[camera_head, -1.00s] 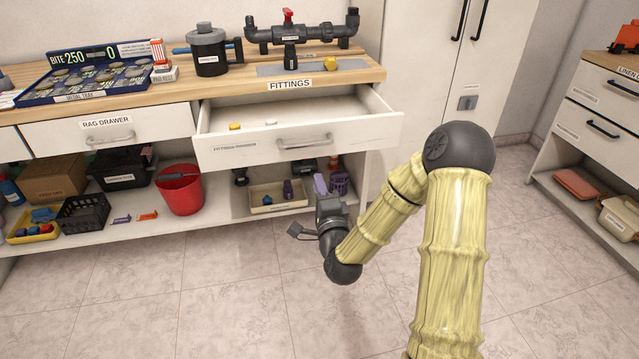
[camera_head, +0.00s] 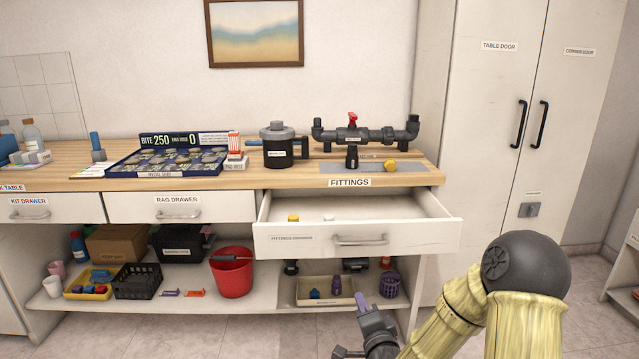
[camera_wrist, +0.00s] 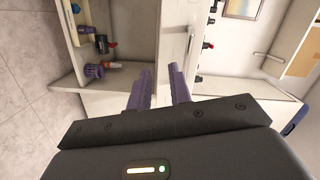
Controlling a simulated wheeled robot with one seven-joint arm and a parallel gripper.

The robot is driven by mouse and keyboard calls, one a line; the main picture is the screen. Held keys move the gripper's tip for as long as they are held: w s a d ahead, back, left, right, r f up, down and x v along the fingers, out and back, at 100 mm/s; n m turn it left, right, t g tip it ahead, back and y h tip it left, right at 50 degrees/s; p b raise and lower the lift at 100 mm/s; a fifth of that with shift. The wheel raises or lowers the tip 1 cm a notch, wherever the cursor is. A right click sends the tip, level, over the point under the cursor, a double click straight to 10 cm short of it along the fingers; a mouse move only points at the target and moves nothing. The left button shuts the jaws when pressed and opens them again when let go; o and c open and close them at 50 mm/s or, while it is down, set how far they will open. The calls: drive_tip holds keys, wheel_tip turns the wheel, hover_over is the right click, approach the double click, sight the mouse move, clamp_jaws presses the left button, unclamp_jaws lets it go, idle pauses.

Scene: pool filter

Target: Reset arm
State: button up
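My gripper (camera_head: 366,305) is low in front of the counter, at the bottom of the head view, below the open fittings drawer (camera_head: 354,239). In the wrist view, its two purple fingers (camera_wrist: 155,88) stand a little apart with nothing between them. The yellow-sleeved arm (camera_head: 523,325) is bent at the lower right of the head view. The fittings drawer is pulled out and holds a small yellow piece (camera_head: 293,218) and a pale small piece (camera_head: 329,217).
The shelf below holds a red bucket (camera_head: 231,273) and a beige tray (camera_head: 312,292). A tall cabinet (camera_head: 490,110) stands right.

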drive_tip(key=s+f+n+g+h, duration=0.1)
drive_tip(key=s+f+n+g, duration=0.4)
drive_tip(key=s+n+g, duration=0.25)
drive_tip(key=s+d+r+n+g+h, duration=0.1)
drive_tip(key=s+d+r+n+g, duration=0.2)
drive_tip(key=s, duration=0.5)
drive_tip(key=s+d+n+g+h, duration=0.1)
drive_tip(key=s+n+g, duration=0.25)
drive_tip(key=s, duration=0.45)
wheel_tip(320, 180, up, 37)
drive_tip(key=m+p, duration=0.1)
drive_tip(key=p, duration=3.6)
drive_tip(key=shift+w+f+g, duration=0.2)
drive_tip(key=shift+w+g, duration=0.1)
